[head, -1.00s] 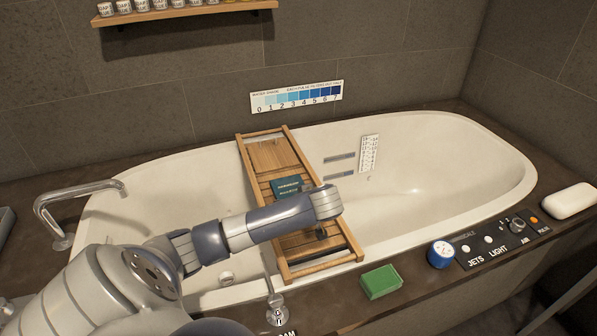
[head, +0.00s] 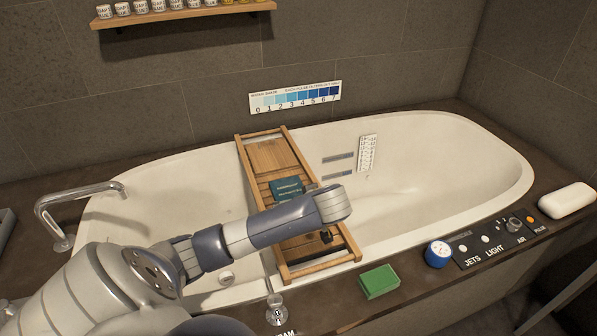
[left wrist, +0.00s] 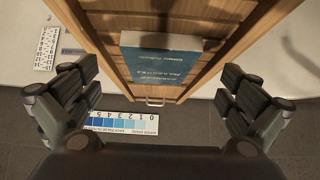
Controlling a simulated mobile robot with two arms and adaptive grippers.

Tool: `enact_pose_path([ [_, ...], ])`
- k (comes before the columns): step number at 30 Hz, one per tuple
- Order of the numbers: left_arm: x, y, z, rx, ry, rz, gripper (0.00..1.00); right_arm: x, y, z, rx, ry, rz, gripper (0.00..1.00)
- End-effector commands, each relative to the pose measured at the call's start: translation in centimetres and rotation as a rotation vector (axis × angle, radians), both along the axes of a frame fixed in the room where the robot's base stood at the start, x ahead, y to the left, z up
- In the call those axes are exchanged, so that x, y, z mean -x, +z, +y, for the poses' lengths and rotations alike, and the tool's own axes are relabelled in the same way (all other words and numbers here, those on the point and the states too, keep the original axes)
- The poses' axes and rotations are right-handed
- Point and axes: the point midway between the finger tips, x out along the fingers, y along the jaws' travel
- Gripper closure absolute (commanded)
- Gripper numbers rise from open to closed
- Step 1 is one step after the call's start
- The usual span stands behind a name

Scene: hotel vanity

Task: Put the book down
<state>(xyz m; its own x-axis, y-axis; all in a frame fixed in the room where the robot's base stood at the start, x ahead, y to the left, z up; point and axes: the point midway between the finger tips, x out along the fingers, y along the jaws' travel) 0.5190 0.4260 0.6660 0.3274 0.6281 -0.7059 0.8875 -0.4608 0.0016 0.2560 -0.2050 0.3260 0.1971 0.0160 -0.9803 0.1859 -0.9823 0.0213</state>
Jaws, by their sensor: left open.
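A dark teal book (head: 287,188) lies on the wooden bath caddy (head: 243,148) that spans the tub. In the left wrist view the book (left wrist: 160,60) lies on the caddy's slats, cover up, with pale lettering. My left gripper (left wrist: 158,78) is open, its fingers spread on either side of the view with nothing between them and apart from the book. In the head view my left arm reaches over the near part of the caddy, and its wrist hides most of the gripper. My right gripper is not in view.
A green block (head: 380,281), a blue-rimmed round item (head: 438,254) and a control panel (head: 493,241) are on the near tub ledge. A faucet (head: 78,200) stands at the left. A white bar (head: 567,200) lies at the right. The tub (head: 440,180) right of the caddy is clear.

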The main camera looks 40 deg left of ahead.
Motion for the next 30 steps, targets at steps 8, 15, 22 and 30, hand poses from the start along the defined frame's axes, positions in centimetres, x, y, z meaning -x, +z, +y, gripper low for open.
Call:
enact_pose_path([
  [8, 0.8, 1.8, -1.5, 0.000, 0.001, 0.001, 0.00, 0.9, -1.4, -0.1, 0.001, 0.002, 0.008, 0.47],
  [15, 0.9, 1.8, -1.6, -0.001, 0.001, 0.000, 0.00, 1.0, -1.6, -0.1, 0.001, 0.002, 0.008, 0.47],
  [22, 0.9, 1.8, -1.6, -0.001, 0.001, 0.000, 0.00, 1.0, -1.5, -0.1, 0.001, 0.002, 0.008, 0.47],
  [30, 0.9, 1.8, -1.6, -0.002, 0.000, 0.001, 0.00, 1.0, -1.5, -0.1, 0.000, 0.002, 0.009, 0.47],
])
